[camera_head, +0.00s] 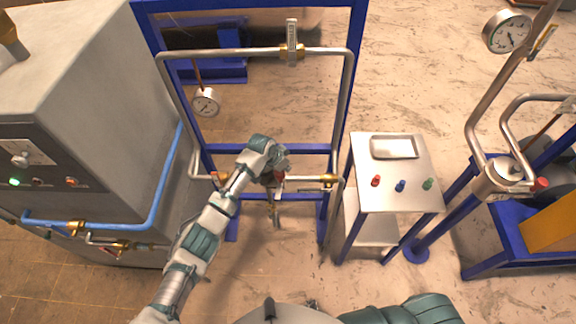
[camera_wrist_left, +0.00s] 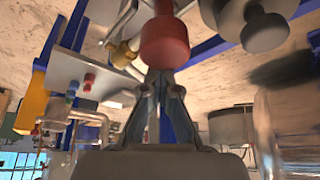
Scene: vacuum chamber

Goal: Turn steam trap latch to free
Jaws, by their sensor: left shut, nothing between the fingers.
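The steam trap sits on the lower pipe of the blue frame, and its body is mostly hidden behind my left gripper (camera_head: 279,178) in the head view. A red cap or knob (camera_wrist_left: 165,40), which I take to be the latch part, shows large in the wrist view. My left gripper's fingers (camera_wrist_left: 160,82) are shut and empty, their tips at or just below the red knob. I cannot tell whether they touch it. Grey round fittings (camera_wrist_left: 262,25) show beside the knob. My right gripper is not in view; only part of that arm shows at the bottom.
A grey cabinet (camera_head: 85,95) stands at left. At right is a small table (camera_head: 400,200) with red, blue and green pegs and a tray (camera_head: 394,147).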

